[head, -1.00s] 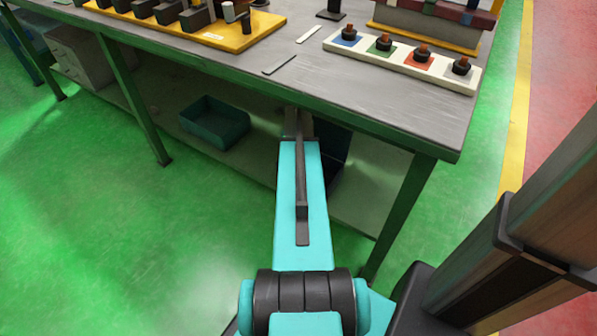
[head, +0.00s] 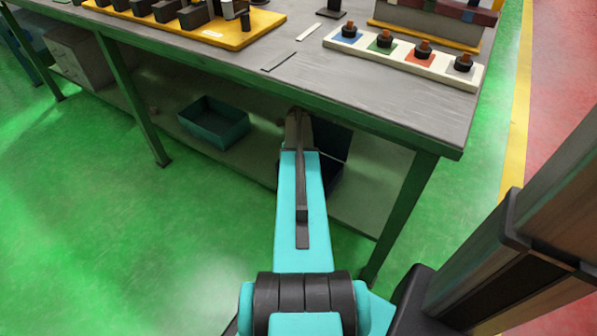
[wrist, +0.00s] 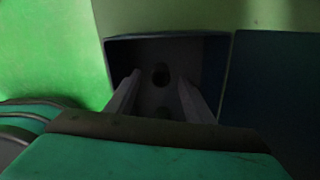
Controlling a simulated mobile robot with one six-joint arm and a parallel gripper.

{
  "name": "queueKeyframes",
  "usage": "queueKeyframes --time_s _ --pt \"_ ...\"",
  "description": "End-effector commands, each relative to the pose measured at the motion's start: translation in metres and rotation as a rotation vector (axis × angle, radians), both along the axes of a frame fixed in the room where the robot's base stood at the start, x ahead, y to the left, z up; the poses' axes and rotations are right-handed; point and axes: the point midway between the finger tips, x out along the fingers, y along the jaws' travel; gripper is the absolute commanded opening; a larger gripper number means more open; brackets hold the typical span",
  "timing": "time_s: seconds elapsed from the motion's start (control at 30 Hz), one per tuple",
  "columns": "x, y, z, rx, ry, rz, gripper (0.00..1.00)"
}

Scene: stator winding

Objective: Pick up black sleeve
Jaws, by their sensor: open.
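In the wrist view my gripper (wrist: 160,80) is open, with its two grey fingers apart and nothing held between them. The fingers point into a dark bin (wrist: 121,48). In the head view my arm reaches under the bench, and the gripper itself is hidden.
A second dark blue bin (wrist: 280,90) stands close on the right in the wrist view. The bench top (head: 340,90) overhangs my arm. A teal bin (head: 213,122) sits left on the lower shelf. A yellow tray (head: 215,35) and a white fixture (head: 395,58) are on top.

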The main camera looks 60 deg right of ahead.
Motion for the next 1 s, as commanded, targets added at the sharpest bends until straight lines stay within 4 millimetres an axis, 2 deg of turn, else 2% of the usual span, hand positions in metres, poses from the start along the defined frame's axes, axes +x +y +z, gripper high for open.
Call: queueKeyframes --time_s 0.1,0.27,0.87,1.0 --pt "0.0 -0.002 -0.018 0.001 0.0 0.0 0.48" --pt "0.0 -0.001 -0.031 0.001 0.001 0.0 0.48" --pt "0.0 -0.001 -0.032 0.0 0.0 0.0 0.48" --pt "0.0 -0.001 -0.032 0.0 0.0 0.0 0.26"
